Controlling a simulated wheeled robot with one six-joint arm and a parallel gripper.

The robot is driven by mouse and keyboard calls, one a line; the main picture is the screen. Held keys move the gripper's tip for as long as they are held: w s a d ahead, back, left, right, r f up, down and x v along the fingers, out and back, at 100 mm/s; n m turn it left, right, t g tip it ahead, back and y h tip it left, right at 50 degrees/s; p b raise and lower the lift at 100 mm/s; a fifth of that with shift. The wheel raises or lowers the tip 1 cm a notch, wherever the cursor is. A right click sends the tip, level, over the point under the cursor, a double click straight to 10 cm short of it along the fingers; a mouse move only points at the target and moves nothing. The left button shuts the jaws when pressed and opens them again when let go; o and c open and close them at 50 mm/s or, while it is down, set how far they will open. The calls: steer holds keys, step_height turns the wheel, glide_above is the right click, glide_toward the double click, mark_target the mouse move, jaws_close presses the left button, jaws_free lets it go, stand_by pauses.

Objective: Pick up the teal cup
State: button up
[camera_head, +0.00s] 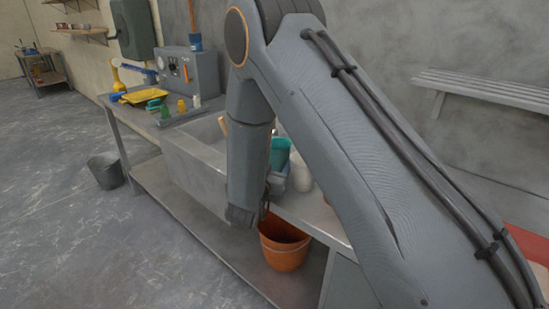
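The teal cup (281,150) stands upright at the sink and worktop, just right of my forearm. My forearm hides its left side, and its lower part is partly covered by a grey part that may belong to my wrist. My arm reaches down in front of the worktop, and my gripper (265,200) is near its lower end, below the cup in the picture. The fingers are mostly hidden behind my own arm, so I cannot see whether they are open or whether they touch anything.
A white container (300,172) stands right of the cup. An orange bucket (285,246) sits on the lower shelf beneath. A grey sink (195,152), yellow tray (140,96) and small bottles are left. A grey bucket (105,171) stands on open floor. A bench (485,90) is at right.

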steer(key=c, duration=0.8)
steer(key=shift+o, duration=0.2)
steer(key=shift+r, duration=0.2)
